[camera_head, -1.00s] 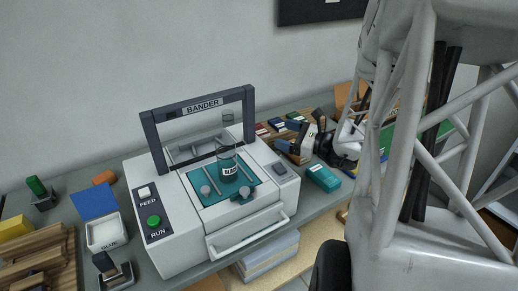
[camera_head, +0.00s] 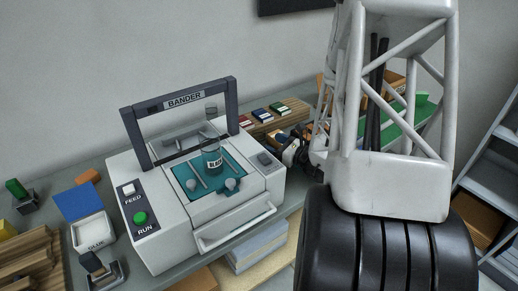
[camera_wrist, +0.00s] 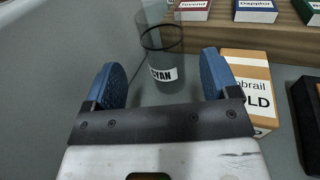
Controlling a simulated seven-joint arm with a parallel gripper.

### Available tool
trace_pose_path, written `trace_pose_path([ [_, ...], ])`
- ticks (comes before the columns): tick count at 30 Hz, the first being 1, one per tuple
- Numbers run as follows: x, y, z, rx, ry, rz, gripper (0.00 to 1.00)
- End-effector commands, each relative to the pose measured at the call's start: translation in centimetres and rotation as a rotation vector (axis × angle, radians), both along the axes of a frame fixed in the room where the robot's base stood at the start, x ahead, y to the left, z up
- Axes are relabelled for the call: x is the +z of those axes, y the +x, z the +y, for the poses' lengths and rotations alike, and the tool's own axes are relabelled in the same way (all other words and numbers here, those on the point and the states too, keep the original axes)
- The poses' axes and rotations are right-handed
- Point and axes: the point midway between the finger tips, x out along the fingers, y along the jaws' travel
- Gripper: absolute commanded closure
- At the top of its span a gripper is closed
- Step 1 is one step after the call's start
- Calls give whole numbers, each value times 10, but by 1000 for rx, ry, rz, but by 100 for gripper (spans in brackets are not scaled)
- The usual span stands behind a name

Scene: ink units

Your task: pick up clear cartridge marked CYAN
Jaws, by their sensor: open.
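In the wrist view, a clear cylindrical cartridge (camera_wrist: 163,57) stands upright, with a white label on which I read "YAN"; the left end of the label is cut short. My gripper (camera_wrist: 160,72) is open, with a blue-padded finger on either side of the cartridge in the picture. I see gaps between both pads and the cartridge. I cannot tell how deep it is between the fingers. Another clear cartridge (camera_head: 212,160), with a label that seems to begin "BLA", stands on the teal plate of the BANDER machine.
A tan-and-white box (camera_wrist: 253,85) marked "OLD" lies close to the right finger. A wooden shelf (camera_wrist: 220,38) behind holds red, blue and green labelled boxes. A dark object (camera_wrist: 307,110) is at far right. The white BANDER machine (camera_head: 160,228) stands left of my arm in the head view.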

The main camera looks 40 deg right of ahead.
Motion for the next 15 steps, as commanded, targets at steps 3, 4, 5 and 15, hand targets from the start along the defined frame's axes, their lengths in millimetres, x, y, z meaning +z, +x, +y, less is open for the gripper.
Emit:
trace_pose_path([
  [3, 0, 0, 0, 0, 0, 0, 19],
  [4, 0, 0, 0, 0, 0, 0, 19],
  [5, 0, 0, 0, 0, -1, 0, 19],
  [15, 1, 17, 6, 2, -1, -1, 19],
])
